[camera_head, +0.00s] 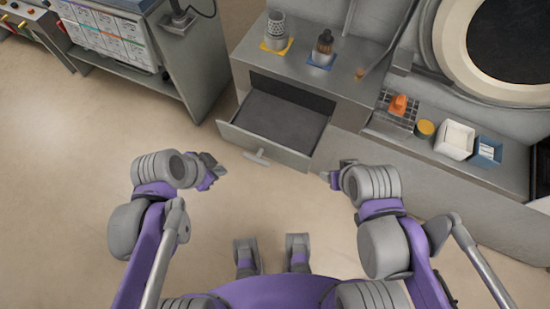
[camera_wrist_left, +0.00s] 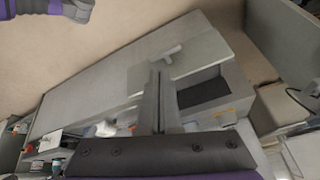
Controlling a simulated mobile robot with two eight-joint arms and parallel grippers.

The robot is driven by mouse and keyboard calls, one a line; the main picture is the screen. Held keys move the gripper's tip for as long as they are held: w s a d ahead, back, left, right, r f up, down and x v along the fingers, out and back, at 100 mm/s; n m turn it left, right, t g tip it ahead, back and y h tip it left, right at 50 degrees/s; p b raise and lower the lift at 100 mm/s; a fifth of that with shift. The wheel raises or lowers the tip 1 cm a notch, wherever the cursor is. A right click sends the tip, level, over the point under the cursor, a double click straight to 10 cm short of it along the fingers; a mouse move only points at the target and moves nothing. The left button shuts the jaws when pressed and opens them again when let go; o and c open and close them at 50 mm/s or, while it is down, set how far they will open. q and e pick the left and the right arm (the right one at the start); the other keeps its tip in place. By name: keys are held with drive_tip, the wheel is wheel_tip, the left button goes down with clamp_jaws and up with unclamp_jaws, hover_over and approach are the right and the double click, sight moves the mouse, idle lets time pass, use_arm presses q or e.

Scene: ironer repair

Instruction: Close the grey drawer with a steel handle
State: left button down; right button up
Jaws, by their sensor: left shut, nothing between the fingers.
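The grey drawer (camera_head: 285,155) stands pulled out from the grey cabinet, and its dark inside shows empty. Its steel handle (camera_head: 257,157) is on the front panel; the handle also shows in the left wrist view (camera_wrist_left: 168,52). My left gripper (camera_head: 217,170) is shut and empty, in front of the drawer and left of the handle, apart from it. In the left wrist view its fingers (camera_wrist_left: 158,78) are together, overlapping the drawer in the picture. My right gripper (camera_head: 326,176) is right of the drawer's front, apart from it; its jaws are too small to read.
On the cabinet top stand a perforated metal cylinder (camera_head: 276,28) and a brush (camera_head: 324,44). To the right are an orange item (camera_head: 399,104), a white container (camera_head: 455,138) and a blue box (camera_head: 487,150). A grey cart (camera_head: 178,60) stands left. The floor before the drawer is clear.

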use_arm(q)
drive_tip(key=w+d+f+m+g+h+b, duration=0.1)
drive_tip(key=w+d+f+m+h+b, duration=0.25)
drive_tip(key=d+f+m+b, duration=0.55)
drive_tip(key=m+b, duration=0.1)
drive_tip(key=m, duration=0.2)
approach(284, 155)
drive_tip(key=shift+h, duration=0.25)
drive_tip(key=shift+x, duration=2.6)
use_arm(e)
wheel_tip(284, 155, down, 13)
use_arm(q)
drive_tip(key=shift+a+f, duration=0.15)
drive_tip(key=shift+w, duration=0.15)
drive_tip(key=w+d, duration=0.3)
drive_tip(key=w, duration=0.3)
drive_tip(key=w+d, duration=0.4)
drive_tip(key=w, duration=0.3)
drive_tip(key=w+d, duration=0.4)
drive_tip(key=w, duration=0.2)
drive_tip(key=shift+w+d, duration=0.2)
drive_tip(key=shift+w, duration=0.05)
use_arm(e)
drive_tip(key=shift+f, duration=0.1)
use_arm(q)
drive_tip(key=shift+s, duration=0.25)
use_arm(e)
drive_tip(key=shift+a, duration=0.1)
